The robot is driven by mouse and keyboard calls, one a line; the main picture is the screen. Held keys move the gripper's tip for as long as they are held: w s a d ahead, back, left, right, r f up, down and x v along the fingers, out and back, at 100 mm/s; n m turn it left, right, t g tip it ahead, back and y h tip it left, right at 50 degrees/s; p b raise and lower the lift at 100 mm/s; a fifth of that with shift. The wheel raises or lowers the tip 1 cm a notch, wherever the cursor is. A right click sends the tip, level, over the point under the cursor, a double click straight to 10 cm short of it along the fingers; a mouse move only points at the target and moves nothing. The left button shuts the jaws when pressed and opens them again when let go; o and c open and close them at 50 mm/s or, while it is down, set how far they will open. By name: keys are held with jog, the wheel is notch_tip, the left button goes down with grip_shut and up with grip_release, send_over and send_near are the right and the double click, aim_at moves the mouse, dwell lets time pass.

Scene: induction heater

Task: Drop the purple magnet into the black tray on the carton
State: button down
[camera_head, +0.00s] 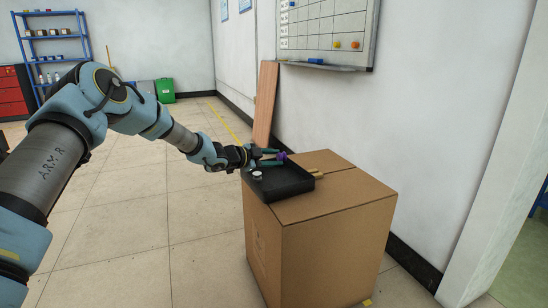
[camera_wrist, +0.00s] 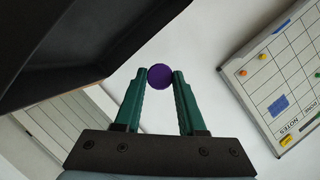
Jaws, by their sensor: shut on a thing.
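The purple magnet (camera_wrist: 160,77) is held between the tips of my green-fingered gripper (camera_wrist: 160,83) in the wrist view. In the head view the purple magnet (camera_head: 282,156) shows at the end of my gripper (camera_head: 276,158), over the black tray (camera_head: 290,190). The tray sits on top of the brown carton (camera_head: 335,240). In the wrist view the dark tray (camera_wrist: 60,75) fills the upper left. The exact height of the magnet above the tray is hard to tell.
A small round silvery object (camera_head: 257,175) is in the tray near its left corner. Light wooden sticks (camera_head: 310,172) show by the tray's right side. A whiteboard (camera_head: 327,30) hangs on the wall behind, and a brown board (camera_head: 265,103) leans there. Open floor lies left of the carton.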

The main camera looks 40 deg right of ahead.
jog(key=shift+c, duration=2.1)
grip_release()
jog(key=v, duration=1)
jog(key=shift+a+p, duration=0.3)
jog(key=shift+a, duration=0.1)
jog(key=shift+r, duration=0.1)
